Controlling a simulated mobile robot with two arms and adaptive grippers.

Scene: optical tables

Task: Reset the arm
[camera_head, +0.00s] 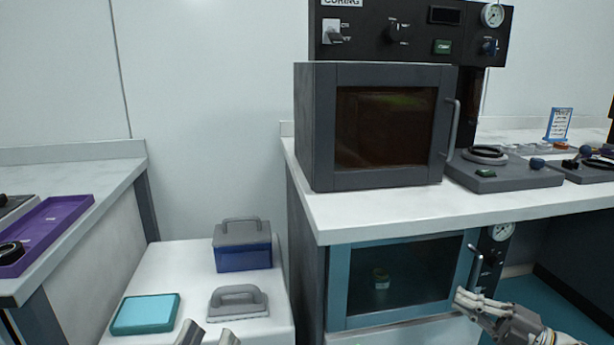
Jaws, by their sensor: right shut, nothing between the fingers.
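My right gripper (467,298) reaches in from the lower right. It is shut and empty, in front of the right edge of the teal-framed lower oven (338,287), below its bar handle (474,268); I cannot tell whether it touches the oven. The oven's door looks closed, and a small greenish item (381,278) shows dimly behind its dark glass. My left gripper (209,338) shows only as two grey fingertips at the bottom edge. They stand apart with nothing visible between them, near a grey handled block; the rest is out of frame.
A low white stand (181,262) carries a teal slab (145,314), the grey handled block (238,301) and a blue box with grey lid (243,246). A grey curing oven (316,130) sits on the right counter (400,208). A purple tray (48,228) lies left.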

